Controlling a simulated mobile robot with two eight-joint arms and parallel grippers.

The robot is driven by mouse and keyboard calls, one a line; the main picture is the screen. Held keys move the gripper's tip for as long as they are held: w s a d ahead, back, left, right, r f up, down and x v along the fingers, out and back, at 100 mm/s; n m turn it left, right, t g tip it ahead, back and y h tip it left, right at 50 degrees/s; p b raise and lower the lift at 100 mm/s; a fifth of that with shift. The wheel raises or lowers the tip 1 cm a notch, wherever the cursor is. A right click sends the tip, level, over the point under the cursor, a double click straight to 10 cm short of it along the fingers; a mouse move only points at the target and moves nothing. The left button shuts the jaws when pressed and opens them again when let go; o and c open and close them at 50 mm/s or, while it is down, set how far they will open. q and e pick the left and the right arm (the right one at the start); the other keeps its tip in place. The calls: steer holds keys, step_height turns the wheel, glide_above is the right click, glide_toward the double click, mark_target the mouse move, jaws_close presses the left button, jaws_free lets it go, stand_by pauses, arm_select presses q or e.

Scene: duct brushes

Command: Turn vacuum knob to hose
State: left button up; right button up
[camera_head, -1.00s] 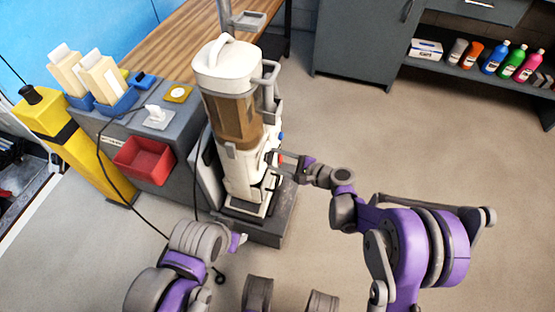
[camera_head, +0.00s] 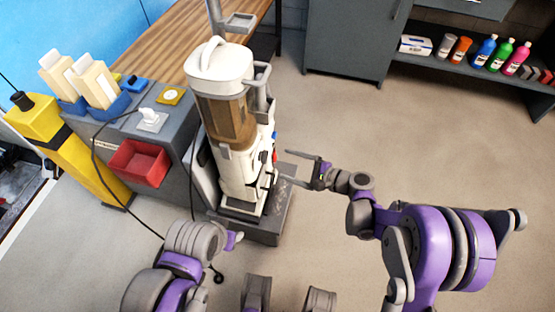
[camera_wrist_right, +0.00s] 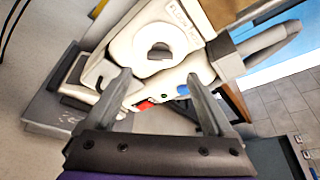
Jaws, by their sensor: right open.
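The white vacuum (camera_head: 240,180) with a brown see-through canister stands upright on a grey base. On its right side are a small red part (camera_head: 275,156) and a blue part (camera_head: 274,135).
A grey cabinet with a red bin (camera_head: 139,163) and blue holders (camera_head: 109,105) stands left of the vacuum, beside a yellow post (camera_head: 72,155). A black cord hangs down to the floor. A shelf with bottles (camera_head: 484,50) is far right. The floor to the right is clear.

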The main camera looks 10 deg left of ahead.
arm_select(q)
steer(key=shift+r, duration=0.25)
arm_select(e)
steer(key=v, duration=0.3)
steer(key=shift+d+r, duration=0.1)
steer(key=shift+d, duration=0.2)
steer(key=shift+s+r, duration=0.1)
steer(key=shift+s, duration=0.05)
steer(key=s+d+r+n+h, duration=0.2)
steer(key=s+d+n+h, duration=0.45)
steer(key=s+d, duration=0.55)
steer(key=s+d+r+n+h, duration=0.3)
steer(key=s+d+n+h, duration=0.3)
steer(key=s+d+h, duration=0.5)
arm_select(q)
step_height(320, 180, up, 23)
steer(key=w+t+p, duration=0.1)
steer(key=p, duration=1.9)
steer(key=shift+w+r+p, duration=0.15)
steer(key=shift+w+p, duration=0.05)
steer(key=shift+p, duration=0.15)
arm_select(e)
step_height(320, 180, up, 23)
steer(key=a+y, duration=0.1)
steer(key=y, duration=0.2)
steer(key=shift+a+t, duration=0.2)
steer(key=shift+t, duration=0.2)
steer(key=shift+s+y, duration=0.1)
steer(key=shift+y, duration=0.15)
